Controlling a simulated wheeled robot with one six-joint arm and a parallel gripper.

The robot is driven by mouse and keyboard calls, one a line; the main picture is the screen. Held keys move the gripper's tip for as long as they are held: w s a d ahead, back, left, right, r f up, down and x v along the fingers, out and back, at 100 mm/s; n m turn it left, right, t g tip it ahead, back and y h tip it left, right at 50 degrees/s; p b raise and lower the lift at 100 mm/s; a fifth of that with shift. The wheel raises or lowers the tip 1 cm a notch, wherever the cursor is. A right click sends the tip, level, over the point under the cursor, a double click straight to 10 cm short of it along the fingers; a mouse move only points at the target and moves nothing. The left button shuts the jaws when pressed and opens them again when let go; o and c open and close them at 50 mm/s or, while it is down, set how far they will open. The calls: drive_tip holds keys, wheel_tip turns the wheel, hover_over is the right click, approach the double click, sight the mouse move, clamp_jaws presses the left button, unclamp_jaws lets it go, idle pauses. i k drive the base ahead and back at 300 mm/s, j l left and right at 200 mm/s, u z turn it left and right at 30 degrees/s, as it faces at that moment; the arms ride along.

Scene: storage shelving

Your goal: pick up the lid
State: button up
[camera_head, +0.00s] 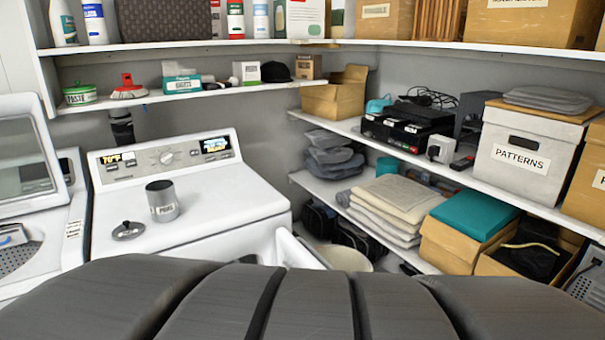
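A dark grey round lid (128,230) with a small knob on top lies flat on the white top of the dryer-like machine (225,205), near its front left. My gripper is not in view. The dark ribbed shape across the bottom appears to be part of my own body and hides the floor in front.
A second white machine (75,215) with a raised door stands at the left. Shelves above hold bottles, a green tin (80,94) and a red brush (128,88). Right shelves hold folded towels (395,205) and boxes (520,155). The machine top around the lid is mostly clear.

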sight(161, 198)
drive_tip(key=u, duration=1.4)
